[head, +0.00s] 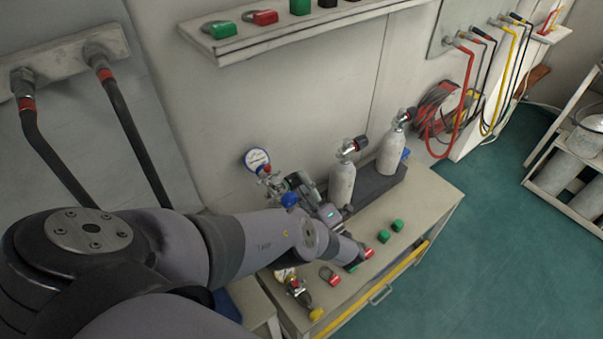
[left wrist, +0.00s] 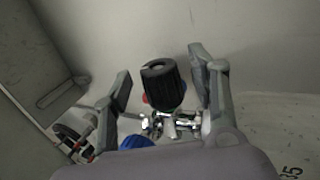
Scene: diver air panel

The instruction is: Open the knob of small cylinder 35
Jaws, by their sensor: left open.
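My left gripper (head: 303,190) reaches over the bench toward the wall, beside a regulator with a white gauge (head: 257,160) and a blue knob (head: 289,200). In the left wrist view its fingers (left wrist: 160,78) are open, one on each side of a black ribbed knob (left wrist: 163,85), with gaps visible on both sides. Metal valve fittings (left wrist: 170,124) sit below the knob. The number 35 shows on a pale surface (left wrist: 270,130) at the lower right. Small white cylinders stand to the right of the gripper, one nearer (head: 342,187) and one farther (head: 390,155), each with a black knob.
The bench top (head: 425,195) holds green blocks (head: 397,225), red-marked shackles and another gauge (head: 284,274). A wall shelf (head: 270,40) is above. Hoses (head: 468,90) hang at the right.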

